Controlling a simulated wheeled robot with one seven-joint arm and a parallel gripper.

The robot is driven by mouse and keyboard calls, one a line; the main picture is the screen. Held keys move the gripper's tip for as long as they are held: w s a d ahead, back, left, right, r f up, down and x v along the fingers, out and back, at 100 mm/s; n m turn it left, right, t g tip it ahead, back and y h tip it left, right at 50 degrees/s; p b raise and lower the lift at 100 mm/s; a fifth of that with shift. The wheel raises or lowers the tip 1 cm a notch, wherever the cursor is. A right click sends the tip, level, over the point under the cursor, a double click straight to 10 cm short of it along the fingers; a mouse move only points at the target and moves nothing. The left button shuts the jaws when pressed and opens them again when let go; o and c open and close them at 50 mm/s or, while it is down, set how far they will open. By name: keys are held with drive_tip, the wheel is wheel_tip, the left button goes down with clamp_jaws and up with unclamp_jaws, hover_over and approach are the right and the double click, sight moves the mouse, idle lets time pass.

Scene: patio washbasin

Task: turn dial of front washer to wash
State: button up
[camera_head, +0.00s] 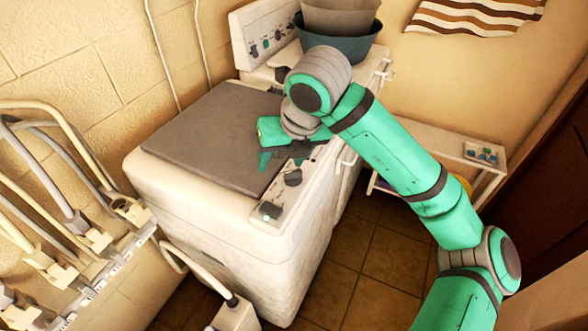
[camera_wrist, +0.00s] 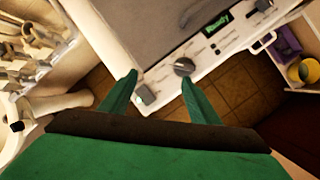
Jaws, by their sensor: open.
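The front washer (camera_head: 225,215) is a white machine with a grey lid (camera_head: 215,135). Its control panel (camera_wrist: 222,50) runs along one edge. A dark round dial (camera_head: 293,177) sits on the panel; in the wrist view the dial (camera_wrist: 184,66) shows just beyond my right-hand fingertip. Whether they touch, I cannot tell. My gripper (camera_head: 268,161) is over the lid beside the panel in the head view. In the wrist view my gripper (camera_wrist: 159,80) is open, its green fingers apart and nothing held between them. A grey square button (camera_wrist: 145,94) shows between the fingers. A green display (camera_wrist: 216,22) reads "Ready".
A second white machine (camera_head: 262,35) stands behind, with a dark basin (camera_head: 338,48) on it. Pipes and taps (camera_head: 80,235) line the left wall. A low white shelf (camera_head: 440,138) stands at right. Tiled floor (camera_head: 375,255) is free right of the washer.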

sight(294, 172)
drive_tip(key=shift+m+h, duration=0.3)
drive_tip(key=shift+h, duration=0.6)
drive_tip(key=w+d+f, duration=0.1)
drive_tip(key=f, duration=0.1)
drive_tip(key=w+f, duration=0.2)
drive_tip(key=f, duration=0.1)
drive_tip(key=w+d+f, duration=0.1)
drive_tip(key=f, duration=0.1)
drive_tip(key=shift+w+d+f, duration=0.25)
drive_tip(key=shift+d+f, duration=0.05)
drive_tip(key=shift+d, duration=0.05)
drive_tip(key=shift+w+f, duration=0.3)
drive_tip(key=shift+f, duration=0.3)
